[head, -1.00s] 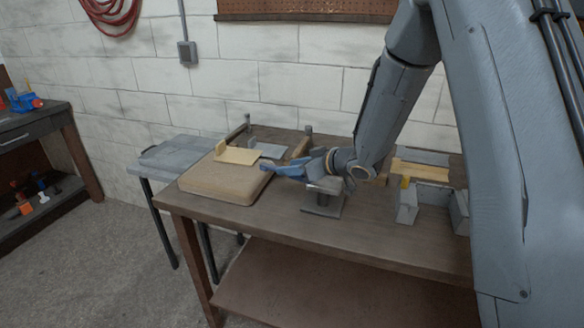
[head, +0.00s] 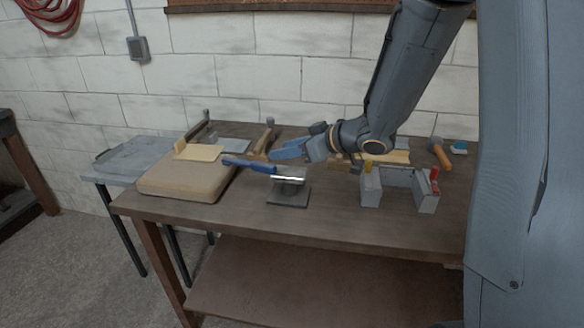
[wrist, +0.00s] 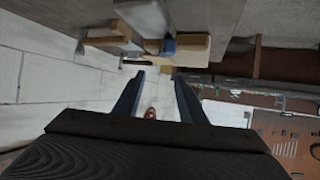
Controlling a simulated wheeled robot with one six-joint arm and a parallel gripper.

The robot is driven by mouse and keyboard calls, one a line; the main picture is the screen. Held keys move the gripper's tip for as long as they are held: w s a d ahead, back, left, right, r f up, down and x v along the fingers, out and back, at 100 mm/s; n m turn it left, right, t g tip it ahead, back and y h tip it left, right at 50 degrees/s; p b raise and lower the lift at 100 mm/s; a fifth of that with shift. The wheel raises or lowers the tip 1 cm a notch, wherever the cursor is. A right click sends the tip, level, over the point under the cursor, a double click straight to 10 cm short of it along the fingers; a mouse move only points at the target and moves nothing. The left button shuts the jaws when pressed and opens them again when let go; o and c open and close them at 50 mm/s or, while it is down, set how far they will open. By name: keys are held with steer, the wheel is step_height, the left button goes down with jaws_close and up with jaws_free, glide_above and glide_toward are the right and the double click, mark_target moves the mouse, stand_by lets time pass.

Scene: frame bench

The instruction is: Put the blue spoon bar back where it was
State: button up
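The blue spoon bar (head: 248,165) shows in the head view. It reaches from above the tan pad's right edge to a dark stand (head: 288,194), and its right end meets the shiny top of that stand. My gripper (head: 276,154) is behind and a little above the bar, apart from it as far as I can tell. In the wrist view my gripper's two fingers (wrist: 157,100) are spread with nothing between them. A small blue patch (wrist: 169,46) beside wooden blocks shows there too; I cannot tell what it is.
The tan pad (head: 185,182) with a light board (head: 198,153) lies on the bench's left part. Grey blocks (head: 371,188) with coloured tops stand at right, near a hammer (head: 441,158). The bench front (head: 340,225) is clear. A grey side table (head: 135,160) stands left.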

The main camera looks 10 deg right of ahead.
steer(key=s+d+f+m+g+h, duration=0.2)
steer(key=s+d+f+m+h, duration=0.35)
steer(key=s+d+h, duration=0.45)
steer(key=s+f+m+g, duration=0.1)
steer(key=s+m+g, duration=0.1)
steer(key=s, duration=0.5)
steer(key=s+f+m+g+y, duration=0.1)
steer(key=s+f+g, duration=0.1)
steer(key=s, duration=0.5)
steer(key=shift+a+m+g, duration=0.25)
steer(key=shift+m+g, duration=0.1)
steer(key=shift+g, duration=0.35)
steer(key=shift+f, duration=0.1)
